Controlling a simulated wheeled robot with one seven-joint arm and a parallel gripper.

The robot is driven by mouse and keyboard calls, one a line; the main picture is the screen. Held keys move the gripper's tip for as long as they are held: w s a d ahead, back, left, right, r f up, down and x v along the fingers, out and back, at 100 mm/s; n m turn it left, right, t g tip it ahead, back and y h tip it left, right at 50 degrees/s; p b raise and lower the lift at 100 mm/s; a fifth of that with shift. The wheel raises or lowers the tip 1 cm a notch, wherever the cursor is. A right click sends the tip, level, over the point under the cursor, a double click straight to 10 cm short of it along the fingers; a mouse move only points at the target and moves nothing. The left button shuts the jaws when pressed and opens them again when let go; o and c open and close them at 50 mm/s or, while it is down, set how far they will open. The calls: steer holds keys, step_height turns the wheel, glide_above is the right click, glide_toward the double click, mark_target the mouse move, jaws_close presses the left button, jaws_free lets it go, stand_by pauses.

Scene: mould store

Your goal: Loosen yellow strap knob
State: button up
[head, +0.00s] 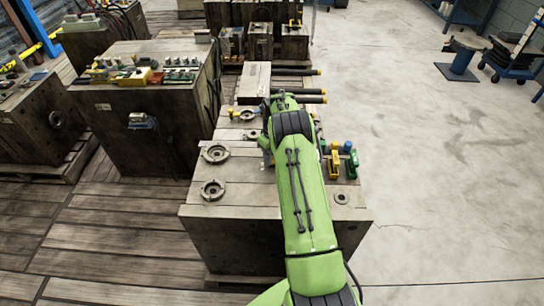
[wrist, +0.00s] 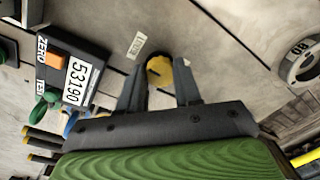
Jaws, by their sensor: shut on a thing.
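In the wrist view a round yellow knob (wrist: 158,68) with a dark side stands on the pale, worn top of a block. The two dark fingers of my gripper (wrist: 161,75) are on either side of it and shut on it. A small white label (wrist: 138,44) is beside the knob. In the head view my green arm reaches over the block (head: 240,190) and hides my gripper and the held knob. No strap can be made out at the knob.
A dark box with an orange button (wrist: 57,62) and the number 53190 is left of my gripper. A round metal ring (wrist: 300,62) is at the right. Yellow and green clamps (head: 335,163) stand right of my arm. Open concrete floor (head: 430,160) lies to the right.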

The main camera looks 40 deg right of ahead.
steer(key=o, duration=1)
steer(key=shift+o, duration=0.2)
steer(key=shift+r, duration=0.1)
step_height(320, 180, up, 16)
steer(key=p, duration=0.4)
steer(key=shift+d+f, duration=0.2)
steer(key=shift+d, duration=0.25)
